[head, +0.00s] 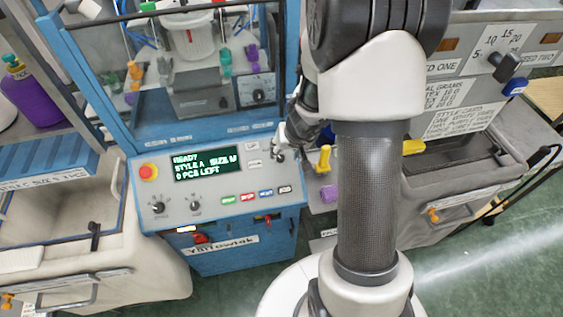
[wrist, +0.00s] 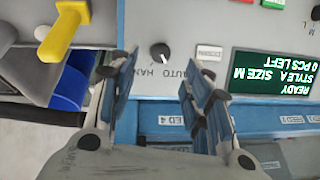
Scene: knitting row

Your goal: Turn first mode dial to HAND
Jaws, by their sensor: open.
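The mode dial (wrist: 160,53) is a small black knob on the pale control panel, with AUTO and HAND printed beside it in the wrist view. Its pointer is too small to read surely. My gripper (wrist: 158,95) is open and empty, one finger to each side of the dial's line. The fingertips are short of the knob and apart from it. In the head view my gripper (head: 283,143) is over the upper right corner of the control panel (head: 220,180), where it partly hides the dial.
The green-lit display (head: 208,163) reads READY, STYLE A, SIZE M, 0 PCS LEFT. Two other black knobs, a red button (head: 148,172) and several coloured buttons share the panel. A yellow handle (head: 323,158) stands just right of it, also in the wrist view (wrist: 62,35).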

